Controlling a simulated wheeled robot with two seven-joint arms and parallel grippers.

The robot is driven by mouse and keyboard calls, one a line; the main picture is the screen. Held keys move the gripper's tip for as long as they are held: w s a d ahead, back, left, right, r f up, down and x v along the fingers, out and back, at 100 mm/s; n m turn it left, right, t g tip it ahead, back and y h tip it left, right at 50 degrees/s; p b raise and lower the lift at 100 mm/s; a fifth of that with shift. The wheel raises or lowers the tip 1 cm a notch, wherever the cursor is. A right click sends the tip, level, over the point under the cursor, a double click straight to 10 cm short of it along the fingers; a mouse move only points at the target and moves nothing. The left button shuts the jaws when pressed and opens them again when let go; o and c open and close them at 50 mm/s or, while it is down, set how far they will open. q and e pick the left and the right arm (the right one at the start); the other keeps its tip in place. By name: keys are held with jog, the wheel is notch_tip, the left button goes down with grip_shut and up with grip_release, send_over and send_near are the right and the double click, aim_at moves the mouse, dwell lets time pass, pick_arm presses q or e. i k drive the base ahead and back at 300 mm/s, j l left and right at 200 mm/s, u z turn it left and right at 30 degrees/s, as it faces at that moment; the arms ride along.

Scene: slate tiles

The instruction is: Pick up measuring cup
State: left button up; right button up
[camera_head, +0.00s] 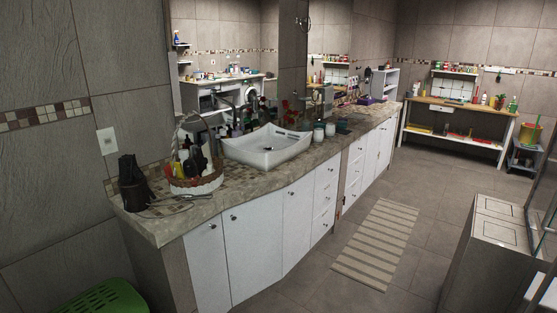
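I cannot make out a measuring cup for sure; the small items along the counter and on the far table are too small to tell apart. The stone-topped counter (228,203) runs from the near left to the back right. White cup-like containers (319,134) stand right of the sink, but I cannot tell whether one is a measuring cup. Neither of my grippers is in view.
A white basin (268,146), a wicker basket (194,184) with bottles and a dark object (133,184) stand on the counter. A wooden table (462,105) stands at the back. A striped rug (376,243) lies on open floor. A green basket (103,299) is at lower left.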

aim_at(305, 124)
jog(key=i+l+z, duration=0.1)
jog(key=i+z, duration=0.25)
jog(key=i, duration=0.25)
jog(key=i+z, duration=0.35)
jog(key=i, duration=0.3)
jog(key=i+j+z, duration=0.3)
jog(key=i, duration=2.05)
jog(key=i+j+z, duration=0.1)
jog(key=i+z, duration=0.35)
jog(key=i, duration=1.25)
jog(key=i+u, duration=0.2)
jog(key=i, duration=0.35)
jog(key=i+l+u, duration=0.25)
jog(key=i, duration=0.25)
jog(key=i+l+u, duration=0.2)
jog(key=i, duration=0.35)
